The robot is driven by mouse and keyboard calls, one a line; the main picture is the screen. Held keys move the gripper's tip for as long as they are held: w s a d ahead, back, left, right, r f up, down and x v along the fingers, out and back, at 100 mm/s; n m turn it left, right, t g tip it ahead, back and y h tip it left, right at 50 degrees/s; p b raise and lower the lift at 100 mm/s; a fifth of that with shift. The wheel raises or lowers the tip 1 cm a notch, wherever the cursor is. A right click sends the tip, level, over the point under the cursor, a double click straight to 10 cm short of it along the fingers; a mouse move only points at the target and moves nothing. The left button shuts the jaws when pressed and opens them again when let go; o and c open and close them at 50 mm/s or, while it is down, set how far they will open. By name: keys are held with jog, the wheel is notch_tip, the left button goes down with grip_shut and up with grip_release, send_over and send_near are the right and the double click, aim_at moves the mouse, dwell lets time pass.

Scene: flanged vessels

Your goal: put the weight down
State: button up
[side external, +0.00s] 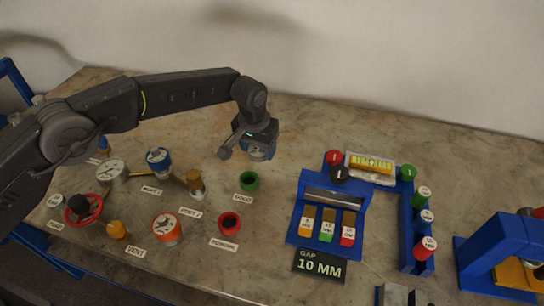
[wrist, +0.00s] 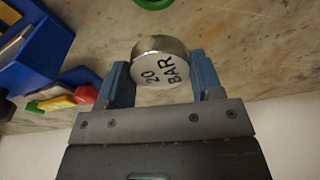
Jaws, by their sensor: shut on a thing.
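The weight (wrist: 160,64) is a short silver disc with a pale face marked "20 BAR". In the wrist view my gripper (wrist: 161,78) is shut on it, one blue finger on each side. In the side view my gripper (side external: 260,152) hangs over the bench behind the green ring (side external: 249,181), which has a label in front of it. The weight is small and partly hidden there, and I cannot tell its exact height above the bench. The green ring also shows at the top edge of the wrist view (wrist: 110,5).
A red ring (side external: 230,223) lies nearer the front. A blue fixture (side external: 303,238) with coloured blocks, a "10 MM" display (side external: 319,265) and a blue rack (side external: 405,225) of round pieces stand right. Valves and a gauge (side external: 112,172) crowd the left. Bare bench lies behind my gripper.

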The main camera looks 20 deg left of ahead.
jog(key=s+a+r+n, duration=0.2)
jog(key=a+n, duration=0.1)
jog(key=a, duration=1.7)
jog(key=s+a+r+n, duration=0.1)
jog(key=a+n, duration=0.2)
jog(key=a, duration=1.6)
jog(key=s+a+f+n, duration=0.2)
jog(key=s+a, duration=0.4)
jog(key=s, duration=0.1)
jog(key=s+a+f+n+y, duration=0.1)
jog(key=s+a+n, duration=0.2)
jog(key=s+a, duration=0.4)
jog(key=s+a+f+n, duration=0.2)
jog(key=s+a, duration=0.4)
jog(key=s, duration=0.2)
jog(key=shift+a+f+g, duration=0.3)
jog(key=shift+a, duration=0.1)
jog(key=shift+f, duration=1.95)
jog(key=shift+f, duration=0.15)
